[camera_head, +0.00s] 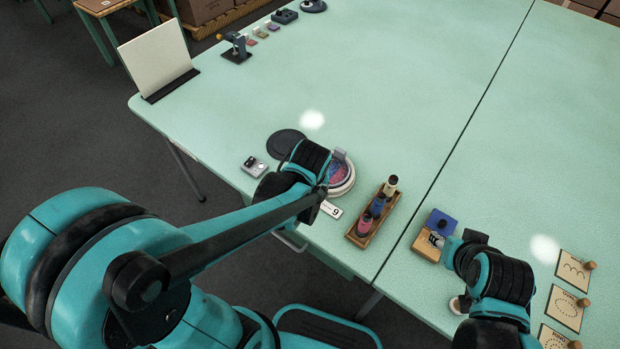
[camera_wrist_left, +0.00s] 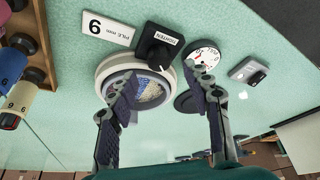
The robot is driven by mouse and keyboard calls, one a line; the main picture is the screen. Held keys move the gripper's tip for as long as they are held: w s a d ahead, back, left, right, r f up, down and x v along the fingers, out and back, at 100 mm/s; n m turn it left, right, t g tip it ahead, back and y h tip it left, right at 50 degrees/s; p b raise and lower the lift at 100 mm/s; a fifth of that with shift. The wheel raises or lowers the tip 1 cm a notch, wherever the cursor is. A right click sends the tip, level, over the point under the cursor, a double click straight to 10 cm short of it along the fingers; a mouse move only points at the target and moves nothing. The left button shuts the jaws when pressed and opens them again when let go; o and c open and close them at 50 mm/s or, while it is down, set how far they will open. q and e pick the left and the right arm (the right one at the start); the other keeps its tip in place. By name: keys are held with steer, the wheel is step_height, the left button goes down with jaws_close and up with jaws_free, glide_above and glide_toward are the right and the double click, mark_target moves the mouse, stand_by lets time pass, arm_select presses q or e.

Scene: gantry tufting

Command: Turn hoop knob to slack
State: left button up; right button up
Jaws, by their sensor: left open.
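The round hoop (camera_head: 342,175) with a pale rim sits near the table's front edge, partly behind my left wrist in the head view. In the left wrist view the hoop (camera_wrist_left: 104,72) has a blue and white patch inside. A black knob (camera_wrist_left: 153,50) with a "TIGHTEN" label stands at its rim.
A white dial (camera_wrist_left: 205,58) and a grey box (camera_wrist_left: 248,70) lie close to the knob. A numbered plate (camera_wrist_left: 106,28) lies beside the hoop. A wooden rack (camera_head: 360,238) of bottles stands right of it. The table's middle (camera_head: 400,90) is clear.

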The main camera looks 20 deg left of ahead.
arm_select(q)
steer(key=v, duration=0.8)
